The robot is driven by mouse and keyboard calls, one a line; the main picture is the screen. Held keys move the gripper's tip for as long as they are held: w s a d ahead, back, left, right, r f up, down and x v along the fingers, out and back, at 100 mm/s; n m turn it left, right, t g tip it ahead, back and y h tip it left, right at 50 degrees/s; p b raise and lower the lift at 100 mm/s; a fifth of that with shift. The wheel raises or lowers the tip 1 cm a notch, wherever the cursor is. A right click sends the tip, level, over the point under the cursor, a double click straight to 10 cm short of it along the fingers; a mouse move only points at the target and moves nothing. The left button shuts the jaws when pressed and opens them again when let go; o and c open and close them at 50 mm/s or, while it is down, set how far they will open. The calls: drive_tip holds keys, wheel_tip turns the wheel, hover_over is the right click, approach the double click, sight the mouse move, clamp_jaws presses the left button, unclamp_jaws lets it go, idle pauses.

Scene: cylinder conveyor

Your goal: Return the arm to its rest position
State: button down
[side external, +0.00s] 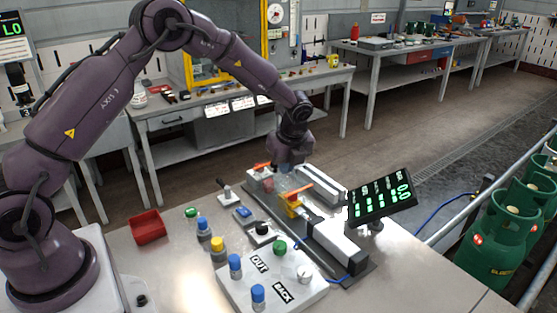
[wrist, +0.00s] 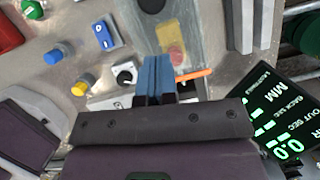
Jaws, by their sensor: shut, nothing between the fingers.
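My gripper (side external: 283,187) hangs from my bent arm over the cylinder rig (side external: 335,240) on the near table in the side external view. Its fingertips are small and hard to make out there. In the wrist view the blue fingers of my gripper (wrist: 155,62) are pressed together with nothing between them. An orange bar (wrist: 194,75) lies just to the right of the fingers. A red and yellow piece (wrist: 176,53) shows beyond them on the grey rig. I cannot tell the exact height of the fingertips above the rig.
A control panel (side external: 270,281) with blue and green knobs stands at the front. A tilted display (side external: 380,197) stands right of the rig. A red bin (side external: 148,227) sits at the left. Green gas bottles (side external: 500,235) stand beyond a rail. Open air lies above the table.

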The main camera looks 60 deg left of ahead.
drive_tip(key=v, duration=0.9)
drive_tip(key=s+d+r+n+t+h, duration=0.1)
drive_tip(key=s+r+n, duration=0.3)
drive_tip(key=s, duration=0.5)
drive_tip(key=s+d+r+n+t+h, duration=0.1)
drive_tip(key=s+d+r+n+t, duration=0.1)
drive_tip(key=s+r+n, duration=0.3)
drive_tip(key=s+d+r+n+t+h, duration=0.1)
drive_tip(key=s+d+r+n+t, duration=0.1)
drive_tip(key=s+n, duration=0.8)
drive_tip(key=s+d+r, duration=0.1)
drive_tip(key=s+r, duration=0.1)
drive_tip(key=s, duration=0.2)
drive_tip(key=shift+s+r+n, duration=0.15)
drive_tip(key=shift+s+n, duration=0.2)
drive_tip(key=shift+n, duration=0.05)
